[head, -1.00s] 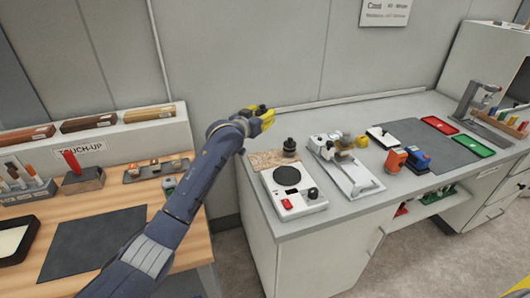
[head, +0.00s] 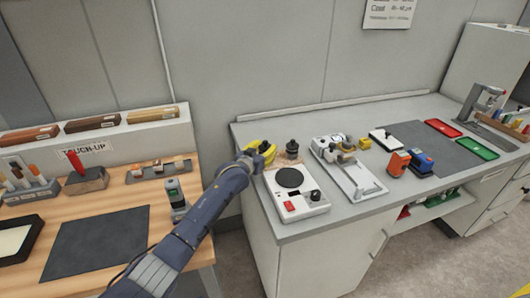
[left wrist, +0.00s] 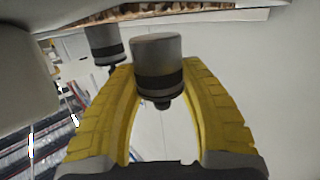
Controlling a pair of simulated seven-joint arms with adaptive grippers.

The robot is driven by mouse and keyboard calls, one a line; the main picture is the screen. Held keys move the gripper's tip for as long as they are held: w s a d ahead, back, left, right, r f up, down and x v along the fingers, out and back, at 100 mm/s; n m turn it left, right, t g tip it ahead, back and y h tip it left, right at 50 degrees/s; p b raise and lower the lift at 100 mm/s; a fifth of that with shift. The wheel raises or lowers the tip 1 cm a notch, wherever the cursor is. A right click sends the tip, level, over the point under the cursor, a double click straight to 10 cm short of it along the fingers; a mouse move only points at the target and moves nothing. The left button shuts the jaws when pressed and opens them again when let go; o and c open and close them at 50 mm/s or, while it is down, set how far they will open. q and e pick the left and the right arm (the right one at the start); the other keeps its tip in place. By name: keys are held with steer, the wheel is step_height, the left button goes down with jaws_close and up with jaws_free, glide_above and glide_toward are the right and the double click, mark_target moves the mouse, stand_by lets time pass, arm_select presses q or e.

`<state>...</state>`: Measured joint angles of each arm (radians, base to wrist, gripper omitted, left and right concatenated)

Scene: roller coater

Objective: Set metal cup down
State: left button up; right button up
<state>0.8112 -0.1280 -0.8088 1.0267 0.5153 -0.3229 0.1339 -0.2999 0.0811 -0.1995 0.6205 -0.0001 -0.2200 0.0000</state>
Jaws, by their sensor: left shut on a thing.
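The metal cup (left wrist: 158,62) is silver with a black band, and sits between the two yellow fingers of my left gripper (left wrist: 160,85) in the left wrist view. The fingers are shut on it. In the head view my left gripper (head: 262,152) is over the left back part of the grey counter, beside a dark-topped cup (head: 292,148) on a speckled brown board (head: 281,160). The held cup is mostly hidden there. A similar banded cup (left wrist: 104,44) shows beyond the left finger in the wrist view. My right gripper is not in view.
A white hot plate (head: 312,202) with a dark round disc stands just in front of the board. A white coater device (head: 362,182) is right of it. Orange (head: 396,164) and blue blocks stand farther right. The wooden bench with a dark mat (head: 95,242) is at left.

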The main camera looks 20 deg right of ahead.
arm_select(q)
steer(key=shift+f, duration=0.65)
steer(key=shift+f, duration=0.1)
steer(key=o, duration=1.3)
steer(key=shift+f, duration=0.1)
steer(key=shift+r, duration=0.2)
